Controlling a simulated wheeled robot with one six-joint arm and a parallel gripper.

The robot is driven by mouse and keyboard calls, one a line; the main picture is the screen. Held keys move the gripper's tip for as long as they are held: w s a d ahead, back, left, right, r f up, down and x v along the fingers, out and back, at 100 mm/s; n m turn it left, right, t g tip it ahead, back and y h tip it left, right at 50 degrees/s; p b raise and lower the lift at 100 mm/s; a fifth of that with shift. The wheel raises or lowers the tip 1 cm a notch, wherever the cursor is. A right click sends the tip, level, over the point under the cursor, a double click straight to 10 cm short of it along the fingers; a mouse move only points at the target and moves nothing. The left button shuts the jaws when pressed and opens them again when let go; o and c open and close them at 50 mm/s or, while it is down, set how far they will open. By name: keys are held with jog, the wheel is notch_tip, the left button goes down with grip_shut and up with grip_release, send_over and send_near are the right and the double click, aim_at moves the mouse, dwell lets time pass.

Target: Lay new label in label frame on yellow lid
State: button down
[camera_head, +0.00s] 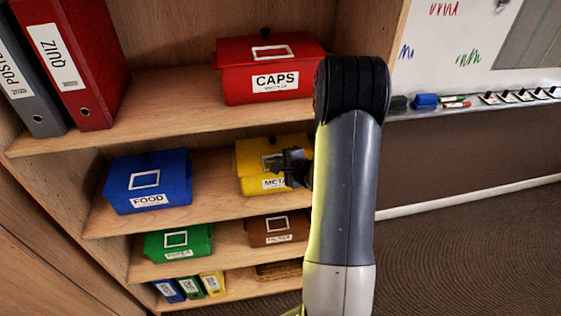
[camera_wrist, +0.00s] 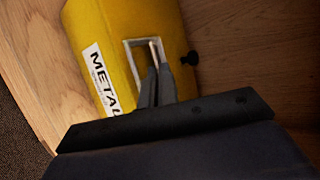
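The yellow box (camera_head: 249,153) labelled METAL stands on the middle shelf, partly hidden by my arm and gripper. In the wrist view its yellow lid (camera_wrist: 113,27) carries a white-edged rectangular label frame (camera_wrist: 129,62). My gripper (camera_head: 278,163) is over the lid at the frame. In the wrist view my gripper's fingers (camera_wrist: 158,68) are close together, with a thin pale strip, apparently the new label (camera_wrist: 154,50), seen edge-on between their tips. The strip overlaps the frame in this view. I cannot tell whether it touches the lid.
A black knob (camera_wrist: 190,58) sticks up from the lid beside the frame. A blue FOOD box (camera_head: 120,184) stands left on the same shelf. A red CAPS box (camera_head: 240,84) is on the shelf above. Green (camera_head: 155,243) and brown (camera_head: 258,233) boxes are below.

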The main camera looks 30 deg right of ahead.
jog(key=c, duration=1.6)
grip_release()
jog(key=shift+s+f, duration=0.1)
jog(key=shift+s, duration=0.1)
jog(key=shift+p+v, duration=1.4)
jog(key=shift+v, duration=1)
